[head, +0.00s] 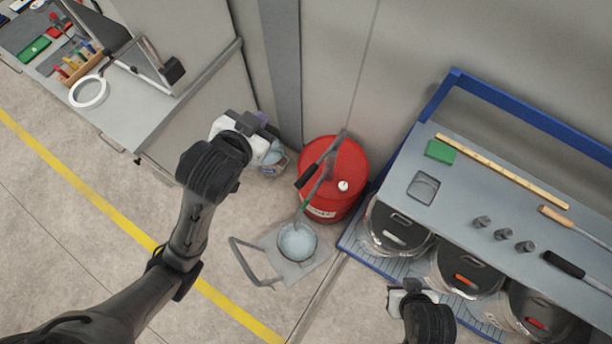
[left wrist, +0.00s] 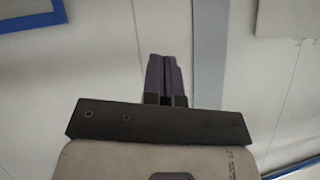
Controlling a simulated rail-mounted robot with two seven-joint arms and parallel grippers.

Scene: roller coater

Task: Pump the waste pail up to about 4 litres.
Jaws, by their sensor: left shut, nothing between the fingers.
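A red drum (head: 345,180) stands on the floor against the wall. A hand pump with a black-gripped lever (head: 308,176) is mounted on top, and a spout runs down from it toward the pail. The pail (head: 297,242), with a pale grey inside, stands on a grey plate in front of the drum; its liquid level is not readable. My left gripper (head: 250,122) is to the left of the drum, apart from the lever; its closed fingers also show in the left wrist view (left wrist: 165,80), empty, before the wall. My right gripper (head: 398,297) is low in the head view, its fingers unclear.
A clear container (head: 272,161) sits beside the drum, partly behind my left gripper. A blue-framed bench (head: 465,190) with several dark-lidded bins (head: 467,272) below stands right. A grey worktable (head: 125,115) stands left. A folded-out handle (head: 252,268) projects beside the pail. Floor at left is clear.

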